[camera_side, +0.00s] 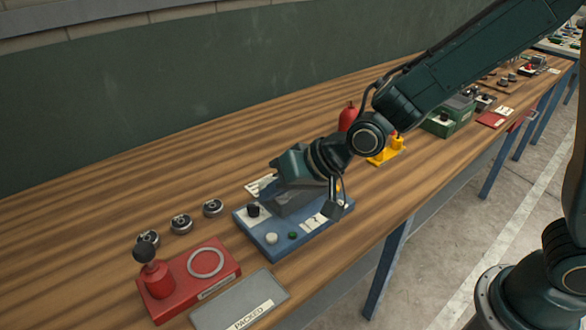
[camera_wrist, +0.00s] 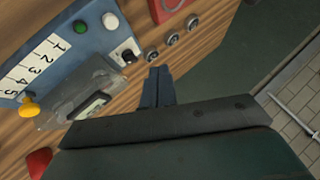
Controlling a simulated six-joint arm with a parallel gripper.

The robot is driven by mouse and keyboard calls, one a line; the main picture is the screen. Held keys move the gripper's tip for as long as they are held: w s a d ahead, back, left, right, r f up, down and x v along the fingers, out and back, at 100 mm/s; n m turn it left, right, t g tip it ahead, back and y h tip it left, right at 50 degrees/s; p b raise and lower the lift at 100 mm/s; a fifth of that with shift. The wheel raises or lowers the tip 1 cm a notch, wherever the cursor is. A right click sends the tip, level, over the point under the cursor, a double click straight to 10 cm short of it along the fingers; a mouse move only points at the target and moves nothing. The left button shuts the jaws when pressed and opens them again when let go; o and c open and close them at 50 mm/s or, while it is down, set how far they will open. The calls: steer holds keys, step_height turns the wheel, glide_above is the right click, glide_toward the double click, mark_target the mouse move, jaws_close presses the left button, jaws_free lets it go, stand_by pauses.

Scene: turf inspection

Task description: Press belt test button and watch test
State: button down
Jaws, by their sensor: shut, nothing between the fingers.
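A blue test box (camera_side: 265,247) sits on the wooden bench under my gripper. It carries a white button (camera_side: 271,238), a green button (camera_side: 293,236) and a black knob (camera_side: 253,210). In the wrist view, the blue box (camera_wrist: 62,62) also shows a numbered strip (camera_wrist: 35,68), a yellow knob (camera_wrist: 30,105) and a grey part with a small window. The green button (camera_wrist: 81,27) and white button (camera_wrist: 110,20) are in plain view there. No label tells which is the belt test button. My gripper (camera_wrist: 158,72) is shut and empty, above the box and apart from both buttons.
A red base (camera_side: 215,262) with a black ball lever and a ring stands at the front left. Beside it lies a grey plate (camera_side: 225,309) marked PACKED. Several round pieces (camera_side: 181,224) lie behind. A yellow fixture (camera_side: 385,154) and green box (camera_side: 447,120) stand further right.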

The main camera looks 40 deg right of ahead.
mark_target(271, 238)
steer(key=shift+f, duration=0.1)
steer(key=shift+f, duration=4.3)
steer(key=shift+f, duration=0.15)
steer(key=shift+f, duration=0.25)
